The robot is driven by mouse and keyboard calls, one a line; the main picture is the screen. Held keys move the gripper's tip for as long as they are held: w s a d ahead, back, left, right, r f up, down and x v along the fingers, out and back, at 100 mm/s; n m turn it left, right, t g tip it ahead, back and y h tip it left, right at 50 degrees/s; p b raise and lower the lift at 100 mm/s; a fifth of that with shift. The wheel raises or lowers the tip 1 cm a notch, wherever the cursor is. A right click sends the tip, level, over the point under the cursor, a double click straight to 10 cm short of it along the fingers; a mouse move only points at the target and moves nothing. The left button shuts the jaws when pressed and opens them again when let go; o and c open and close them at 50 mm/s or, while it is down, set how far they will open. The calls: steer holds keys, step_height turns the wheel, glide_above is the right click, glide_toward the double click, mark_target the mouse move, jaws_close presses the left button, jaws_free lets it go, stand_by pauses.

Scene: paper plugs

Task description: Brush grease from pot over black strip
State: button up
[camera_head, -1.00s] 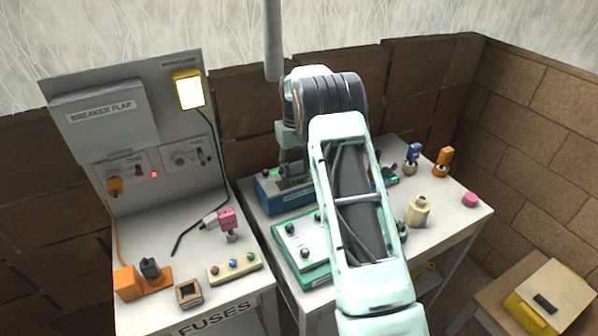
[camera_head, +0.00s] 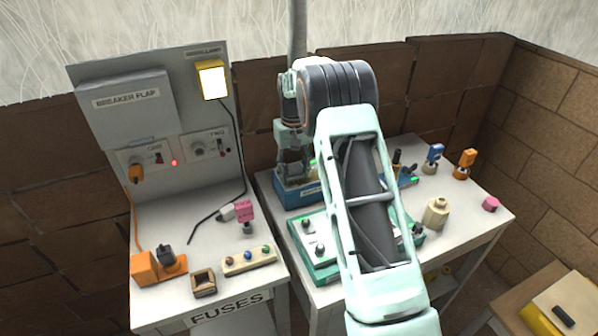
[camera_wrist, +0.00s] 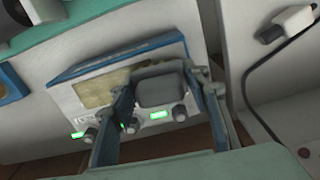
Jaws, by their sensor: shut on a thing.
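My gripper (camera_head: 293,172) is at the blue box (camera_head: 310,196) at the back of the right table. In the wrist view its two fingers (camera_wrist: 163,98) stand on either side of a dark grey block (camera_wrist: 163,90), shut on it, at the pale face of that box. A cream pot-like jar (camera_head: 436,214) stands on the right table, apart from my gripper; I cannot tell whether it holds grease. A black strip (camera_head: 563,316) lies on the yellow-and-cream block at the lower right. I cannot make out a brush for certain.
A teal-edged panel (camera_head: 313,246) with knobs lies in front of the blue box, partly behind my arm. Blue (camera_head: 434,154), orange (camera_head: 465,163) and pink (camera_head: 490,204) pieces stand to the right. The fuse table (camera_head: 190,225) is at the left, with a pink plug (camera_head: 244,211).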

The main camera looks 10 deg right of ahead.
mark_target(294, 165)
steer(key=shift+r, duration=0.1)
steer(key=shift+r+p, duration=1.9)
steer(key=shift+r, duration=1.05)
steer(key=shift+r+p, duration=0.45)
steer(key=shift+r, duration=1.05)
